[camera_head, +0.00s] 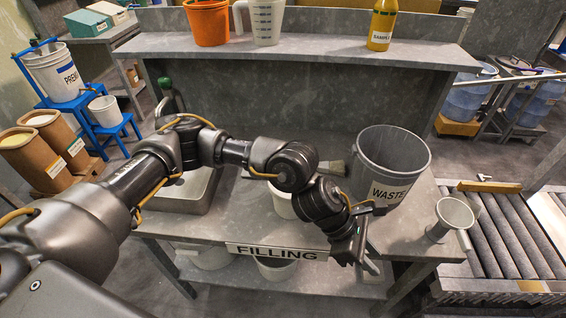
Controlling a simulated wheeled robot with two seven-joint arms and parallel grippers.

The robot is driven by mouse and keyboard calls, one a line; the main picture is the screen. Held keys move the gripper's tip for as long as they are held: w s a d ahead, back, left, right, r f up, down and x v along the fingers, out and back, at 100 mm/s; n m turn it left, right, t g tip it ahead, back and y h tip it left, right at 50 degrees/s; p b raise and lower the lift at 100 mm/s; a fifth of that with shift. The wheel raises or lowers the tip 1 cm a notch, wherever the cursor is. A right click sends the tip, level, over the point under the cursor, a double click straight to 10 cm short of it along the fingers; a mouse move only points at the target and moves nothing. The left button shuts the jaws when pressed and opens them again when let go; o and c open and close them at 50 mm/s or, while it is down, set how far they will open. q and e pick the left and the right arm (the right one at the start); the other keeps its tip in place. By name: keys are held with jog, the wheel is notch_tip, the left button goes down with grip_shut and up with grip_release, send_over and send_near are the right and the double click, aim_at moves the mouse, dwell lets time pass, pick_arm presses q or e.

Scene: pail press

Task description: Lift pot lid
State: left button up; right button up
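I cannot make out a pot lid for certain. A white pail (282,206) stands on the grey bench, mostly hidden behind my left arm, so its top does not show. My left gripper (357,262) points down at the bench's front edge, right of the FILLING sign (277,252) and in front of the WASTE bin. Its fingers are dark and seen at a slant, so their opening is unclear. I see nothing clearly held in it. My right gripper is out of view.
A brush (332,168) shows behind my arm. The shelf holds an orange bucket (208,25), a jug (265,22) and a yellow bottle (382,22).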

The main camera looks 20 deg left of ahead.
pick_arm(q)
jog(key=w+a+r+m+y, duration=0.2)
jog(key=w+a+r+y, duration=0.15)
jog(key=a, duration=0.55)
jog(key=w+a+r+m+y, duration=0.25)
jog(key=w+a, duration=0.25)
jog(key=a, duration=0.4)
jog(key=w+a+r+m+y, duration=0.2)
jog(key=w+a+y, duration=0.15)
jog(key=a, duration=0.55)
jog(key=shift+t+h, duration=0.25)
jog(key=shift+t, duration=0.05)
jog(key=f+b, duration=0.3)
jog(key=f, duration=0.1)
jog(key=f+b, duration=0.3)
jog(key=f, duration=0.2)
jog(key=shift+w+d+f+b, duration=0.1)
jog(key=shift+d+f+b, duration=0.1)
jog(key=shift+b, duration=0.2)
jog(key=shift+r+p, duration=0.4)
jog(key=shift+r, duration=0.1)
jog(key=shift+c, duration=1.1)
grip_shut()
